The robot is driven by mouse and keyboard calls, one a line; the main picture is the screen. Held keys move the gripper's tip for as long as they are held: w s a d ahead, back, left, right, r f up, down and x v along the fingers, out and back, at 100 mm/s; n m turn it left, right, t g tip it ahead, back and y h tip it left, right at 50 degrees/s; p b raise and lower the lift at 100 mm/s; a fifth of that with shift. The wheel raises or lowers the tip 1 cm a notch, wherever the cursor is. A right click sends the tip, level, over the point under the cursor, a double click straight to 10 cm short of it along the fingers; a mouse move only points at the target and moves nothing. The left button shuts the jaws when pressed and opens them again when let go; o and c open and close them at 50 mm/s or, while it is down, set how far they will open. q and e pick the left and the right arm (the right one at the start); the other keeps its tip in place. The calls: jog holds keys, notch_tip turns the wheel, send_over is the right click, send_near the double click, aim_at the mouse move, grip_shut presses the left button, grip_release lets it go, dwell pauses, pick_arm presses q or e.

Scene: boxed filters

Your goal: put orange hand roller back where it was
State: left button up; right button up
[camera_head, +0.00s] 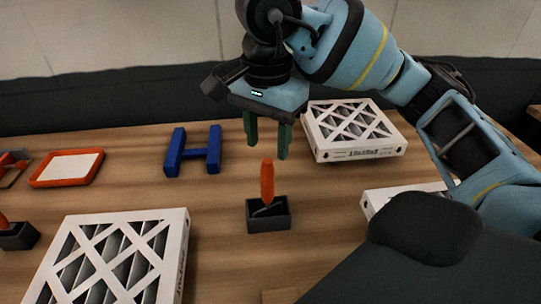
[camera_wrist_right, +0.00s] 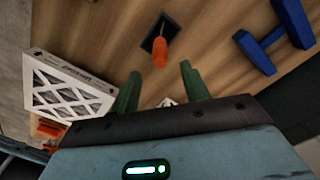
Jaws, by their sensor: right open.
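The orange hand roller (camera_head: 267,181) stands upright with its handle up and its lower end inside a small dark open box (camera_head: 268,222) on the wooden table. My right gripper (camera_head: 267,150) is open and empty, pointing down just above and behind the handle, with its green fingers apart. In the right wrist view the orange handle (camera_wrist_right: 160,53) lies just beyond the gap between the open fingers (camera_wrist_right: 160,70), and the dark box (camera_wrist_right: 160,34) is around its far end. I cannot tell whether the fingers touch the handle. My left gripper is out of view.
A blue H-shaped block (camera_head: 194,152) is behind left. Boxed filters lie at front left (camera_head: 175,238), back right (camera_head: 362,153) and right (camera_head: 370,202), the last partly hidden by my arm. An orange tray (camera_head: 38,181) and another dark holder (camera_head: 18,238) are at left.

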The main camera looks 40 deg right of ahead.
jog(key=shift+r+p, duration=0.3)
jog(key=shift+r, duration=1.25)
